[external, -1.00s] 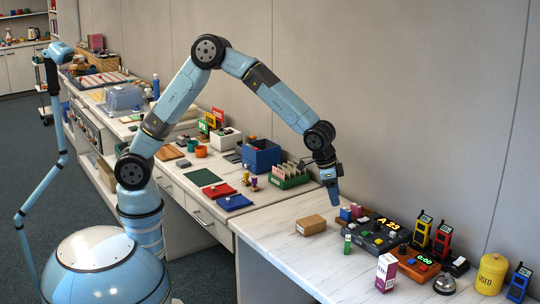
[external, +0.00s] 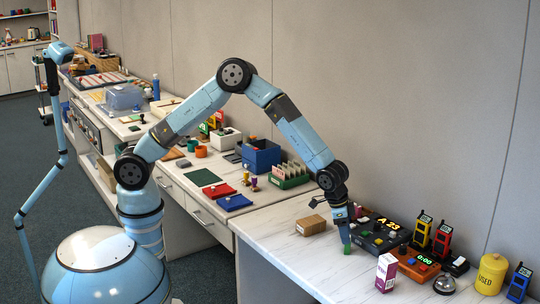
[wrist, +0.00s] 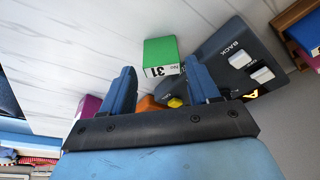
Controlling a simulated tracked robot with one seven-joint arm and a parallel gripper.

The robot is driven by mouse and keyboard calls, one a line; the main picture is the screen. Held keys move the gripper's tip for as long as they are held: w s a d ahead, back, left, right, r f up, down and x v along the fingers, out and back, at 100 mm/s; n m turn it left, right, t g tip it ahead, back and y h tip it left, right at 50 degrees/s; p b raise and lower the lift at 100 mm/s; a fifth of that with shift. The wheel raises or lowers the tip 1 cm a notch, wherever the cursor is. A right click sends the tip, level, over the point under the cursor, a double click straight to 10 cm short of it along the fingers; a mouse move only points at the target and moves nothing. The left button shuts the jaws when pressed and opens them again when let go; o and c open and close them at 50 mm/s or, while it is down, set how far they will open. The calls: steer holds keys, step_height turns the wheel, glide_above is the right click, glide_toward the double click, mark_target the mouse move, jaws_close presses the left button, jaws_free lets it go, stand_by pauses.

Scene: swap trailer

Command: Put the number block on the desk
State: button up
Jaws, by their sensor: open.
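The number block is green with a white label reading 31 in the wrist view (wrist: 160,50). It is on the white desk (external: 290,262), beside the dark console (external: 377,236). In the external view only a bit of the green block (external: 347,250) shows below my fingers. My gripper (external: 346,239) points down over it. In the wrist view my gripper (wrist: 163,78) is open, with the block just beyond the fingertips and between their lines. Nothing is held. I cannot tell whether a finger touches the block.
A cardboard box (external: 310,226) is left of my gripper. A purple-and-white carton (external: 387,272), an orange-red timer (external: 419,263) and a bell (external: 444,285) stand to the right. Handheld radios (external: 442,240) and a yellow canister (external: 491,274) are beyond. The desk's front left is clear.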

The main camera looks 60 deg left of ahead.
steer(key=shift+w+x, duration=0.15)
steer(key=shift+x, duration=1.15)
steer(key=shift+w+x, duration=0.1)
steer(key=shift+x, duration=1.2)
steer(key=c, duration=0.8)
steer(key=shift+r, duration=0.1)
